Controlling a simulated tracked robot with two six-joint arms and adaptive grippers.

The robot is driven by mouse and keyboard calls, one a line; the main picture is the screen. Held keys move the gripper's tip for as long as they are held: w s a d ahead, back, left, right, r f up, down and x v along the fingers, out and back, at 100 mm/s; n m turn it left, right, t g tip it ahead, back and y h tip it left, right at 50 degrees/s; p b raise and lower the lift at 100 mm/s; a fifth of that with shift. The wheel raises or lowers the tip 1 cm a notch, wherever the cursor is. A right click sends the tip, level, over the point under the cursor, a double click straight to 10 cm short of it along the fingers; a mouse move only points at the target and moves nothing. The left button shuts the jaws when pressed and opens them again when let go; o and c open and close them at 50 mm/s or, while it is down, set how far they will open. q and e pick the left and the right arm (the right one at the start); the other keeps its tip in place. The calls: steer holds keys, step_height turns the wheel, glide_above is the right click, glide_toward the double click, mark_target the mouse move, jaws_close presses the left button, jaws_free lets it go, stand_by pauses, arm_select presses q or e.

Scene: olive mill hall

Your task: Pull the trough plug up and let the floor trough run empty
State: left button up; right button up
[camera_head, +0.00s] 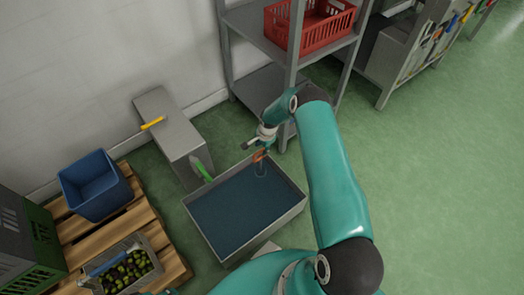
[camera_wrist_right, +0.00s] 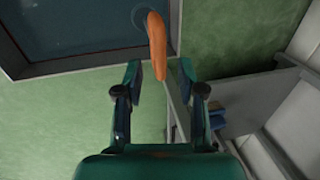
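The floor trough (camera_head: 226,259) is a grey rectangular metal basin holding dark blue liquid. The trough plug's orange handle (camera_head: 260,156) stands near its far right corner, with a faint round outline in the liquid below it. In the right wrist view the orange handle (camera_wrist_right: 158,45) rises from a dark round spot in the trough. My right gripper (camera_head: 264,142) is at the handle's upper end. In the wrist view my right gripper (camera_wrist_right: 162,75) has its fingers apart, with the handle's end close to the right-hand finger; contact is unclear. My left gripper is out of view.
A grey metal box (camera_head: 170,128) with yellow and green handles stands left of the trough. A pallet (camera_head: 160,235) with a blue bin (camera_head: 93,186) and an olive crate is farther left. A shelf (camera_head: 257,40) with a red crate stands behind. Green floor is free at right.

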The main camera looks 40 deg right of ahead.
steer(key=shift+w+f+b, duration=0.25)
steer(key=shift+f+b, duration=0.05)
steer(key=shift+f, duration=1)
jaws_close()
steer(key=shift+r, duration=0.15)
